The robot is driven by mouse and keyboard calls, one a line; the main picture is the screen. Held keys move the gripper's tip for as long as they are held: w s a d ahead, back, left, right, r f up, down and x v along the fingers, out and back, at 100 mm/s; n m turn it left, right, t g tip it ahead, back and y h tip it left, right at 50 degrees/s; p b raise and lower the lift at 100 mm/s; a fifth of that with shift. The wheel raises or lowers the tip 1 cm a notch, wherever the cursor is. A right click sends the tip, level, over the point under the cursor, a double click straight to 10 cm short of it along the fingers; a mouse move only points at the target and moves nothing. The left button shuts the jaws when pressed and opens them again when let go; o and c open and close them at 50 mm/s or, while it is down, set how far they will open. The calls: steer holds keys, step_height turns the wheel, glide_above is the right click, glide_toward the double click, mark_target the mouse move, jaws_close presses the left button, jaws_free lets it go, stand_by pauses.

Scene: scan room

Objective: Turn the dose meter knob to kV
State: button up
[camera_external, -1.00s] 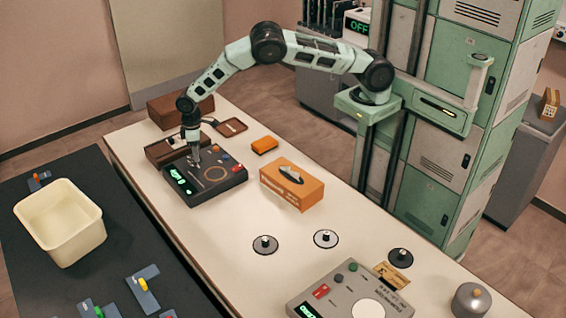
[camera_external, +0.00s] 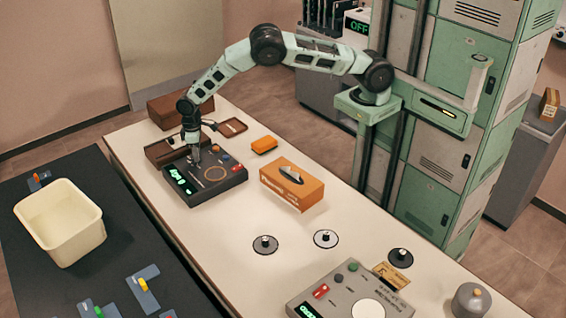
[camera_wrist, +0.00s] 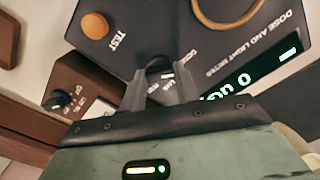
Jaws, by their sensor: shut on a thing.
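The dose and light meter (camera_external: 225,181) is a dark box on the pale bench, with a lit green display (camera_external: 181,181). In the wrist view its panel (camera_wrist: 225,62) shows the printed name, the display (camera_wrist: 235,88) and small labels by the knob, one reading LUX. The dark knob (camera_wrist: 158,67) sits between my fingertips, with a light mark on it. My gripper (camera_external: 195,160) points down at the meter and is shut on the knob, as the wrist view shows (camera_wrist: 160,80). The fingers partly cover the labels, so I cannot tell the exact setting.
An orange TEST button (camera_wrist: 95,25) and a ring (camera_wrist: 228,8) are on the panel. A brown box with a dial (camera_wrist: 75,88) stands close beside the meter. An orange-brown box (camera_external: 290,186) is to its right. A grey device (camera_external: 335,290) is at the front.

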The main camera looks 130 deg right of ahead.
steer(key=m+b, duration=0.2)
steer(key=m, duration=0.1)
steer(key=shift+f+m, duration=0.1)
steer(key=shift+m, duration=0.2)
steer(key=shift+m+b, duration=0.45)
steer(key=shift+m, duration=1.15)
steer(key=o, duration=1)
steer(key=shift+r, duration=0.2)
step_height(320, 180, up, 17)
steer(key=b, duration=0.3)
steer(key=shift+r, duration=0.15)
